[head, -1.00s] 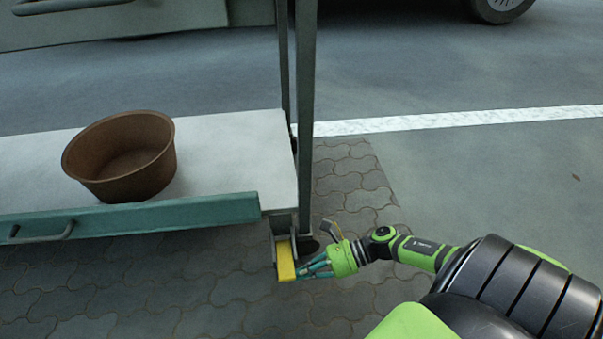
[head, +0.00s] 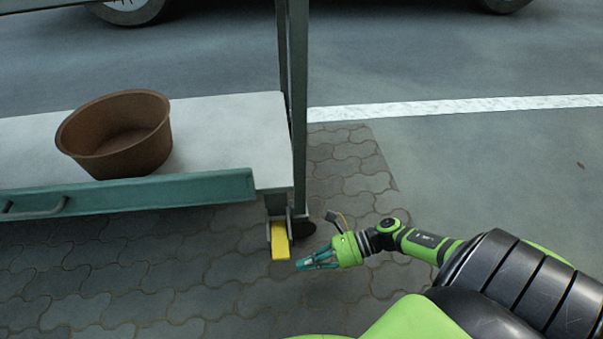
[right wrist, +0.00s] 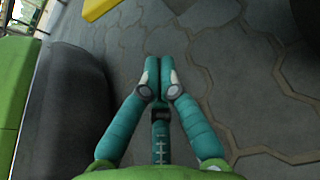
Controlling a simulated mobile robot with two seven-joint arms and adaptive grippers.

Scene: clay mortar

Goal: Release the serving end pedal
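The yellow pedal (head: 280,241) sits at the foot of the cart's near right corner post, by a dark caster wheel (head: 303,229). In the right wrist view a piece of the pedal (right wrist: 97,8) shows at the top edge. My right gripper (head: 299,266) is just right of the pedal and a little nearer to me, low over the paving, apart from it. Its teal fingertips meet in the right wrist view (right wrist: 158,80), with nothing between them. My left gripper is not in view.
The cart's pale lower shelf (head: 225,130) carries a brown bowl (head: 118,135). A teal front rail (head: 130,195) with a handle runs along it. A dark post (head: 298,100) rises at the corner. Paving (head: 180,290) in front is clear. A vehicle wheel (head: 130,8) shows at the back.

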